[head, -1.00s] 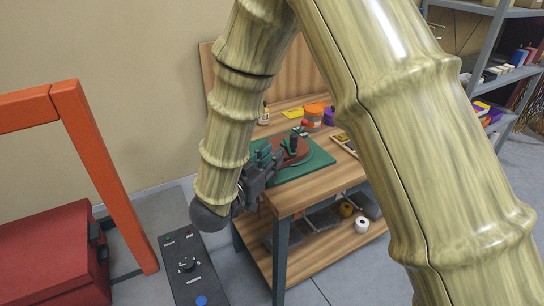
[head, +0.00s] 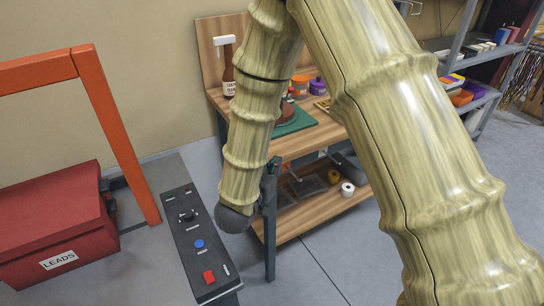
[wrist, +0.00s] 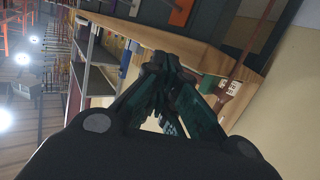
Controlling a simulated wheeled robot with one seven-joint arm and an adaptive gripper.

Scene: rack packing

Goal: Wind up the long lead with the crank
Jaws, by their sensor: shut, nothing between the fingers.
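A reddish-brown reel (head: 287,112) sits on a green mat (head: 300,123) on the wooden workbench (head: 330,128) in the head view. My arm hides most of it, and I cannot make out the crank or the lead.
A labelled bottle (head: 229,72) stands at the bench's left. Tubs and a white roll (head: 347,190) are nearby. A control panel (head: 198,240), a red LEADS box (head: 55,225) and an orange frame (head: 112,130) lie to the left. Shelving (head: 470,70) stands right.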

